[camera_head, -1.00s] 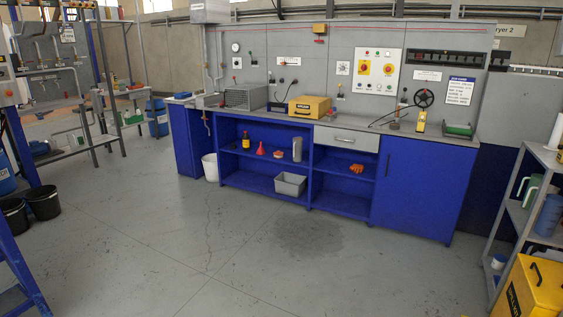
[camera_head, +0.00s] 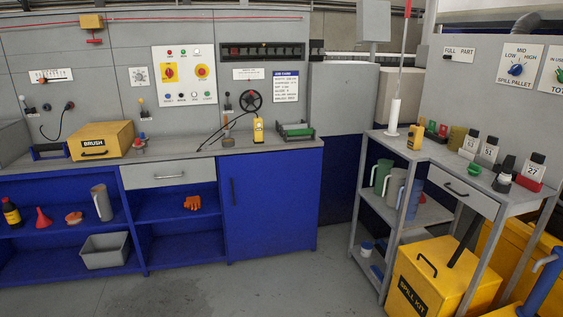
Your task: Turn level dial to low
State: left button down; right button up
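A blue dial (camera_head: 516,70) sits on a white plate marked LOW, MID, HIGH and SPILL PALLET (camera_head: 520,66) on the grey wall panel at the upper right. LOW is at its left, MID above and HIGH at its right. The dial's pointer is too small to read surely. Neither of my grippers is in view.
A grey shelf bench (camera_head: 462,183) stands below the dial, holding several tagged items. A blue cabinet (camera_head: 270,198) is at the left. Floor (camera_head: 290,290) is clear between them.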

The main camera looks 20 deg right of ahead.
aim_at(516, 69)
jog(key=i+l+z, duration=0.1)
jog(key=i+z, duration=0.15)
jog(key=z, duration=0.15)
jog(key=i+z, duration=0.2)
jog(key=z, duration=0.25)
jog(key=i+z, duration=0.25)
jog(key=z, duration=0.15)
jog(key=i+j+z, duration=0.1)
jog(key=i+z, duration=0.15)
jog(key=z, duration=0.2)
jog(key=i+j+z, duration=0.2)
jog(key=z, duration=0.2)
